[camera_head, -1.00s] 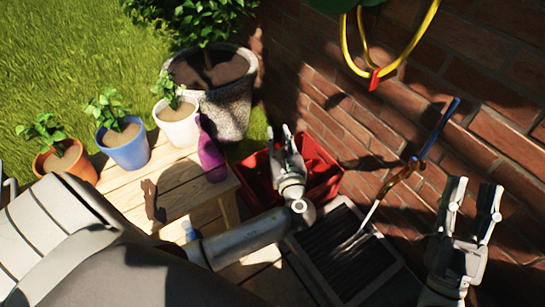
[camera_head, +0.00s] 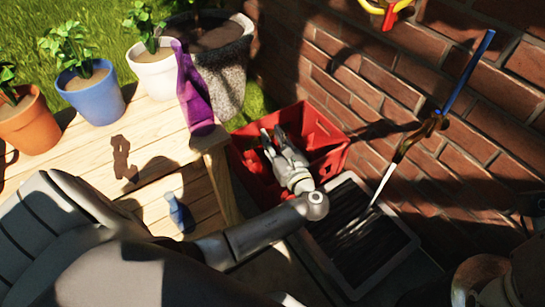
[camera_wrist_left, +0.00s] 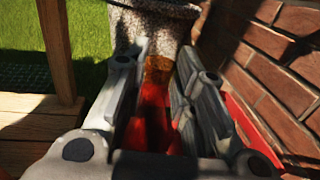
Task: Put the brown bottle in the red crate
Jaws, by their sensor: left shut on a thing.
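The red crate (camera_head: 322,170) stands on the ground between the wooden table and the brick wall. My left gripper (camera_head: 270,138) is over the crate's opening in the head view, its fingers pointing towards the back. In the left wrist view, my left gripper (camera_wrist_left: 158,88) is shut on the brown bottle (camera_wrist_left: 158,68), whose amber end shows between the fingers. Red shows below that end; I cannot tell whether it is bottle or crate. In the head view the bottle is mostly hidden by the fingers. I cannot make out my right gripper.
A wooden table (camera_head: 90,165) at left bears a purple bottle (camera_head: 192,95) near its corner and several potted plants. A small blue bottle (camera_head: 180,214) stands lower down. A dark framed panel (camera_head: 360,235) lies right of the crate. The brick wall (camera_head: 400,90) bounds the right.

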